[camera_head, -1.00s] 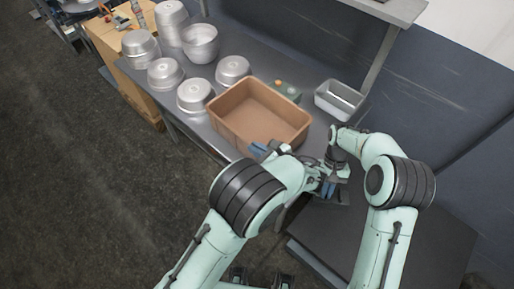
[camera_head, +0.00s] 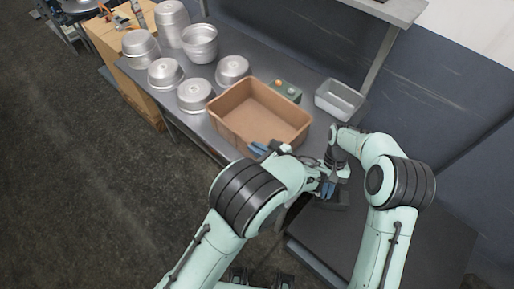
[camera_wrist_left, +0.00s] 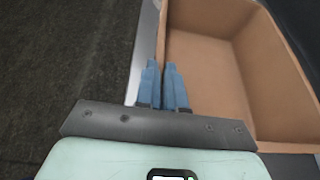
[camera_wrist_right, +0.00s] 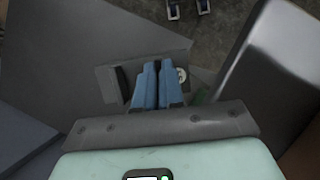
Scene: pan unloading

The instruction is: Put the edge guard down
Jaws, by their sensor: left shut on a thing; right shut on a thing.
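My left gripper (camera_head: 264,148) is at the near edge of the tan bin (camera_head: 233,129). In the left wrist view its blue fingers (camera_wrist_left: 163,85) are close together at the bin's wall (camera_wrist_left: 162,45), shut on it. My right gripper (camera_head: 328,189) points down over the dark lower surface at the right. In the right wrist view its blue fingers (camera_wrist_right: 158,85) are shut on a grey piece, which I take for the edge guard (camera_wrist_right: 112,83). It has a black part at one side and a round pale mark. I cannot tell whether it touches the surface below.
Several metal pans (camera_head: 196,95) stand on the grey bench (camera_head: 212,70) left of the bin. A grey metal tin (camera_head: 340,100) and a small green box (camera_head: 287,90) are behind the bin. The dark lower surface (camera_head: 425,250) is largely clear at the right.

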